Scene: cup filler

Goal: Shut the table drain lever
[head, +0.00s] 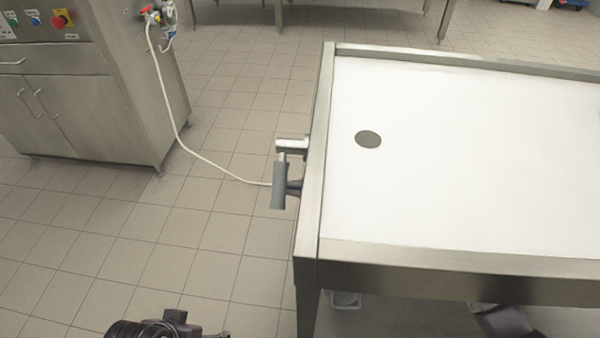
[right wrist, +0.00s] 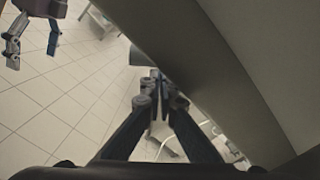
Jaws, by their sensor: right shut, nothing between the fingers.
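The drain lever has a grey handle (head: 279,186) and a metal joint (head: 291,146) at the table's left side. Its handle points toward me, roughly along the table edge. A dark drain hole (head: 368,139) is in the white table top. My right gripper (head: 294,187) is mostly hidden under the table rim; its dark tip shows right beside the handle, and I cannot tell whether they touch. In the right wrist view its fingers (right wrist: 158,80) are together and hold nothing. My left gripper (right wrist: 32,45) hangs with its fingers apart, away from the lever.
The steel table rim (head: 311,205) lies over my right arm. A steel cabinet (head: 85,105) with buttons stands at the left. A white hose (head: 205,157) runs from it toward the lever. The tiled floor (head: 170,230) between them is otherwise clear.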

